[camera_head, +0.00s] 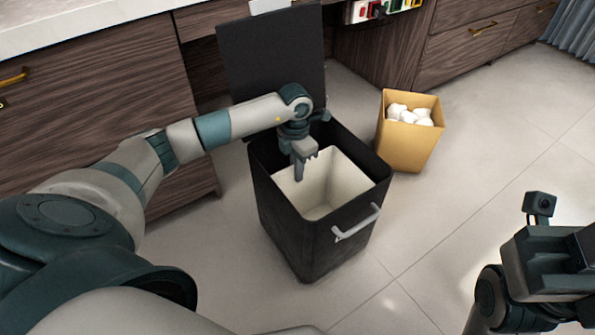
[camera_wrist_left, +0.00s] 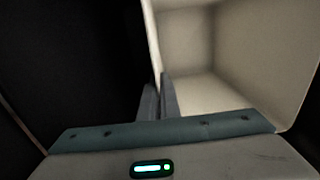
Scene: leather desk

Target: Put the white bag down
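The white bag (camera_head: 345,178) is a cream box-shaped liner with an open top, sitting inside a black bin (camera_head: 310,240). Its pale inner walls also show in the left wrist view (camera_wrist_left: 235,40). My left gripper (camera_head: 299,172) points down at the bag's back-left edge, one finger showing against the inside. In the left wrist view the fingers (camera_wrist_left: 160,98) are close together, with the bag's edge running down between them; they look shut on it. The bag's bottom is partly visible and looks empty. My right gripper (camera_head: 550,262) is at the lower right, its fingertips not clear.
The bin's black lid (camera_head: 270,55) stands open behind it, and a silver handle (camera_head: 357,222) is on its front. A yellow bin (camera_head: 408,150) with several white crumpled pieces stands to the right. Wooden drawers (camera_head: 95,95) line the back. The tiled floor (camera_head: 480,150) at right is clear.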

